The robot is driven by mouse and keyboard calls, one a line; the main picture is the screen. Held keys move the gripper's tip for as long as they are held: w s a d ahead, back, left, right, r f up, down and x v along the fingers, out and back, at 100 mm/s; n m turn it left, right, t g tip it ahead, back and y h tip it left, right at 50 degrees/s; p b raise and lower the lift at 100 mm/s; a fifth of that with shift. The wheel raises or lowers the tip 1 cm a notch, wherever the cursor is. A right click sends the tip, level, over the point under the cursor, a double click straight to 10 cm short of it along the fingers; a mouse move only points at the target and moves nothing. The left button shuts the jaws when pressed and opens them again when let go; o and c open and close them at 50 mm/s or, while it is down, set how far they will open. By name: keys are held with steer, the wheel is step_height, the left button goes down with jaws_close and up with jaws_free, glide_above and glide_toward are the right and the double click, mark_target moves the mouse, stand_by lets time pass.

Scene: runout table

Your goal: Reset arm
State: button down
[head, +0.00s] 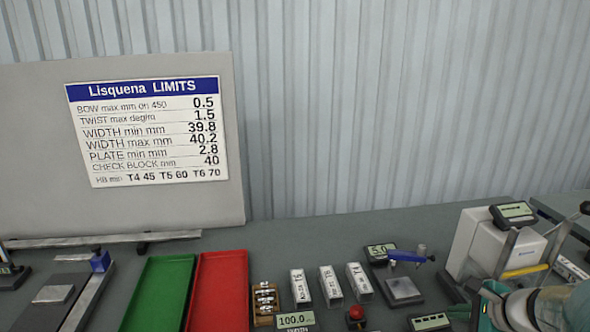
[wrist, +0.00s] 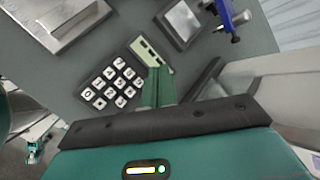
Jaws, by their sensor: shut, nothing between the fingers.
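My gripper (wrist: 157,76) shows in the wrist view with its green fingers together and nothing held between them. The fingertips appear over the edge of a keypad unit (wrist: 113,82) with a small display; I cannot tell how far above it they are. In the head view my teal and pale arm fills the lower right corner, in front of the right end of the bench, and the fingertips cannot be made out there.
The grey bench (head: 330,232) holds a green tray (head: 160,290), a red tray (head: 219,287), several labelled bars (head: 329,284), a gauge stand (head: 403,290) with a blue arm, and a white instrument (head: 490,245) near my arm. A limits board (head: 147,131) stands behind, left.

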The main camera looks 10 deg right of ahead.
steer(key=s+a+r+n+g, duration=0.1)
steer(key=s+a+r+n, duration=0.1)
steer(key=a+n, duration=0.5)
steer(key=s+a+r+n+g+h, duration=0.1)
steer(key=s+a+r+n, duration=0.2)
steer(key=a+n, duration=0.5)
steer(key=s+a+r+n+h, duration=0.1)
steer(key=s+a+r+n, duration=0.2)
steer(key=s+a+n, duration=0.2)
steer(key=a+n, duration=0.2)
steer(key=a, duration=0.2)
steer(key=shift+a+n+g, duration=0.4)
